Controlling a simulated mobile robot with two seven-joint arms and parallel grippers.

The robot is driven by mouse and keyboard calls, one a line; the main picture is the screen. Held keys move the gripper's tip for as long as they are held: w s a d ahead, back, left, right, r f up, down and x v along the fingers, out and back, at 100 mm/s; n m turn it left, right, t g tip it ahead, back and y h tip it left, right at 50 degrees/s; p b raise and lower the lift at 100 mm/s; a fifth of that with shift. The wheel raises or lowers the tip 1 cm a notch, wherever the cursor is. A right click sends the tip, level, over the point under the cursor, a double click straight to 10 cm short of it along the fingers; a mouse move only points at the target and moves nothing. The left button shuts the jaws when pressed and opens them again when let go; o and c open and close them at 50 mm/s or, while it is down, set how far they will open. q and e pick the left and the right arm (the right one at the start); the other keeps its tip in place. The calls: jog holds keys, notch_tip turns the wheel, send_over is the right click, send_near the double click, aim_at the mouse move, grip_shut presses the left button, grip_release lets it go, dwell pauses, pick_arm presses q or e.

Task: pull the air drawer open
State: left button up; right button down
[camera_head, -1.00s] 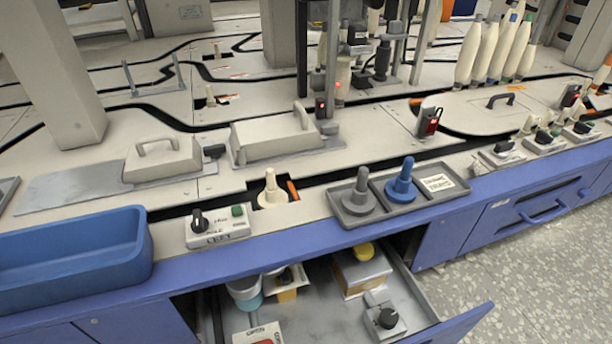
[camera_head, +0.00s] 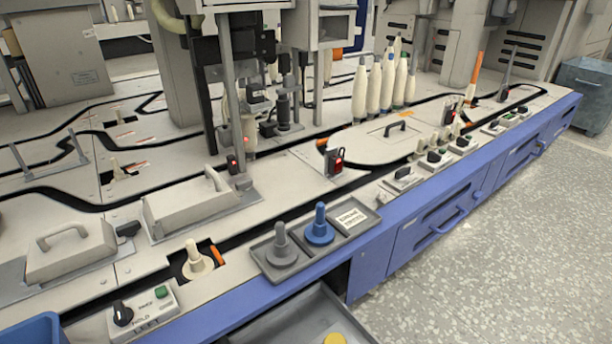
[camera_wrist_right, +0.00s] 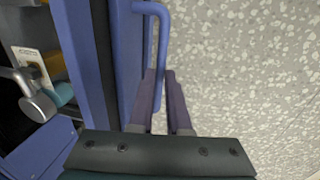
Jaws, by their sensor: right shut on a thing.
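In the wrist view, my right gripper (camera_wrist_right: 163,78) is shut on the blue bar handle (camera_wrist_right: 164,35) of a blue drawer front (camera_wrist_right: 125,45). The handle runs between its two dark fingers. The drawer stands open. Its grey rim (camera_head: 285,312) shows at the bottom of the head view, below the bench edge. Most of the drawer is cut off there. No label naming the drawer is readable. My left gripper is not in view.
In the wrist view, a metal fitting (camera_wrist_right: 37,106) and a teal item (camera_wrist_right: 60,94) lie left of the drawer front. Speckled floor (camera_wrist_right: 250,70) is clear to the right. A closed drawer with a blue handle (camera_head: 449,222) is further right along the bench. A grey tray (camera_head: 263,250) sits near the edge.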

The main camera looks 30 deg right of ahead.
jog(key=c, duration=0.9)
grip_release()
jog(key=shift+s, duration=0.1)
jog(key=r+p, duration=0.3)
jog(key=s+r+p, duration=0.1)
jog(key=r+p, duration=0.2)
jog(key=s+r+p, duration=0.1)
jog(key=r+p, duration=0.2)
jog(key=shift+r, duration=0.35)
jog(key=w+d+r+m+p, duration=0.1)
jog(key=w+r+m+p, duration=0.2)
jog(key=r+p, duration=0.7)
jog(key=w+d+r+m+p, duration=0.1)
jog(key=w+r+m+p, duration=0.35)
jog(key=r, duration=0.85)
jog(key=w+d+r+m+p, duration=0.1)
jog(key=w+r+m+p, duration=0.1)
jog(key=r+p, duration=0.9)
jog(key=d+r+m+p, duration=0.1)
jog(key=r+m+p, duration=0.1)
jog(key=r+p, duration=1.7)
jog(key=w+d+r+m+t+p, duration=0.1)
jog(key=r+m+p, duration=0.1)
jog(key=r+p, duration=1.8)
jog(key=d+r+m+p, duration=0.1)
jog(key=r+m+p, duration=0.2)
jog(key=r+p, duration=1.7)
jog(key=shift+w+r, duration=0.2)
jog(key=shift+r, duration=8.55)
